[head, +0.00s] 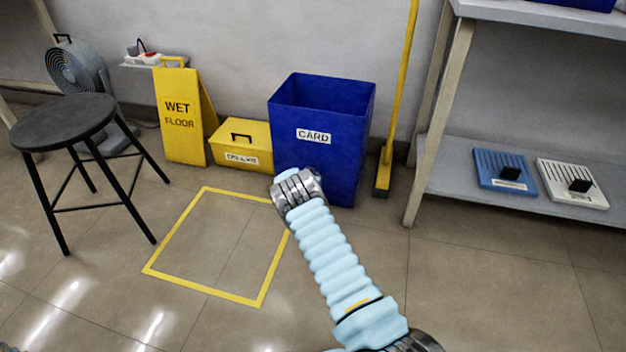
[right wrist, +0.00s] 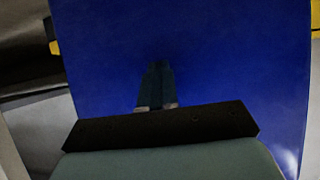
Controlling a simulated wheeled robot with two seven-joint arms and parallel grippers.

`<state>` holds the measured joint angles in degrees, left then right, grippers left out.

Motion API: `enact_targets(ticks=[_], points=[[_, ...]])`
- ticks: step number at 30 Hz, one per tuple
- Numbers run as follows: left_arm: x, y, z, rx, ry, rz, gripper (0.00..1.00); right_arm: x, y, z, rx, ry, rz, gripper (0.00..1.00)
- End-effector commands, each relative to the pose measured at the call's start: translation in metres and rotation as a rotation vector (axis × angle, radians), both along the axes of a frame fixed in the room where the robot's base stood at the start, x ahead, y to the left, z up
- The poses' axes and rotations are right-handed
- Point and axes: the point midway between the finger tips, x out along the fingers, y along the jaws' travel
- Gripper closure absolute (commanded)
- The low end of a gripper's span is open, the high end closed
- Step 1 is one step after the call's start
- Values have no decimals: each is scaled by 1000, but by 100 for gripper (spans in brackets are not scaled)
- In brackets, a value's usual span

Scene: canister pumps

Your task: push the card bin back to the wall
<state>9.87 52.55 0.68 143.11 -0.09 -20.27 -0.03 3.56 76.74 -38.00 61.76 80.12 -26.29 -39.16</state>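The card bin (head: 345,125) is a tall, open blue bin with a white CARD label, upright on the floor near the grey wall (head: 235,50). Its back foot is hidden, so I cannot tell whether it touches the wall. My right arm reaches to the bin's lower front in the head view, where its wrist hides the fingers. In the right wrist view my right gripper (right wrist: 157,85) has its dark fingers together, pointing at the blue bin face (right wrist: 220,60), very close or touching. My left gripper is in neither view.
A yellow floor outline (head: 205,290) lies empty, front left of the bin. A yellow box (head: 228,137) and wet floor sign (head: 182,125) stand left of it; a yellow-handled broom (head: 397,90) and shelf unit (head: 470,185) stand right. A stool (head: 65,120) is far left.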

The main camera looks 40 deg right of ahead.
Motion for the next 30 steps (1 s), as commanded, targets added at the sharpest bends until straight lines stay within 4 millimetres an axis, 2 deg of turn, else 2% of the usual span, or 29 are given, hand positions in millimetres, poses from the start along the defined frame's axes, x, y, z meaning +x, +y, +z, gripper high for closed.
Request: enact_targets(ticks=[15, 30], points=[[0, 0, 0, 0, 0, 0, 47, 15, -25, 0, -2, -1, -2, 100], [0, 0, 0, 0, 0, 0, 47, 15, -28, 1, -3, 0, -1, 100]])
